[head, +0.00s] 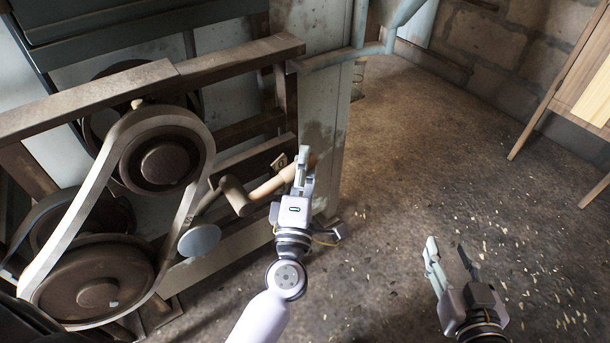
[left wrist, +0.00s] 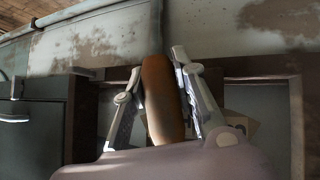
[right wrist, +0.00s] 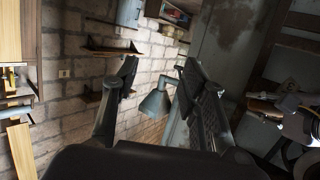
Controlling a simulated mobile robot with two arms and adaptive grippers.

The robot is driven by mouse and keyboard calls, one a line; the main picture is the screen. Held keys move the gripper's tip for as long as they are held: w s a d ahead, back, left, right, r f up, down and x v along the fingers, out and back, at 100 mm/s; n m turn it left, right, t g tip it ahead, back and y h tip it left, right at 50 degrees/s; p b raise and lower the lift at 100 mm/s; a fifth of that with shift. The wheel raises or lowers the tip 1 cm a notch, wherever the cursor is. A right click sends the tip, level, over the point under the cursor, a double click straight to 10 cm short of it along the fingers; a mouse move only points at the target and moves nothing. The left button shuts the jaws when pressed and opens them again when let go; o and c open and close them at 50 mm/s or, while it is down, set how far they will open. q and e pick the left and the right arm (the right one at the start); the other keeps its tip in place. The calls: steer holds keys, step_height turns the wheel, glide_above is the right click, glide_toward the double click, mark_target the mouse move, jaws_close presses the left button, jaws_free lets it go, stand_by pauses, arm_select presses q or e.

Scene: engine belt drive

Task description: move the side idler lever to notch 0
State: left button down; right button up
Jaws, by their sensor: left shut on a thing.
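The side idler lever (head: 268,189) is a brown bar with a wooden handle, right of the belt drive in the head view. My left gripper (head: 303,160) is at the handle end of the lever and shut on it. In the left wrist view the brown handle (left wrist: 161,100) lies between the two fingers. A small plate with a mark (head: 279,163) sits just behind the lever; its notch number is too small to read. A round grey disc (head: 199,240) is at the lever's lower left. My right gripper (head: 452,262) is open and empty above the floor.
A pale belt (head: 81,205) runs round the upper pulley (head: 160,162) and the lower pulley (head: 97,283), left of the lever. A brown frame rail (head: 236,62) crosses above. A wooden cabinet (head: 594,95) stands far right.

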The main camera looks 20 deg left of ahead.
arm_select(q)
steer(key=shift+s+a+r+n+t+y+b, duration=0.15)
steer(key=shift+r+n+t+y+b, duration=0.15)
steer(key=shift+r+n+b, duration=0.2)
steer(key=shift+s+a+r+n+t+y+b, duration=0.1)
steer(key=shift+r+n+t+y+b, duration=0.1)
steer(key=shift+r+n+t+b, duration=0.25)
steer(key=shift+r, duration=0.25)
arm_select(e)
step_height(320, 180, up, 10)
steer(key=a+t+y, duration=0.1)
steer(key=t+y, duration=0.1)
steer(key=t, duration=0.4)
steer(key=shift+w+a+r+t, duration=0.2)
steer(key=shift+a+r+t, duration=0.05)
steer(key=shift+a+t, duration=0.05)
arm_select(q)
steer(key=c, duration=1.3)
jaws_free()
steer(key=shift+s+f, duration=0.15)
steer(key=shift+s, duration=0.05)
steer(key=v, duration=1.1)
steer(key=shift+s+d, duration=0.25)
steer(key=shift+s, duration=0.1)
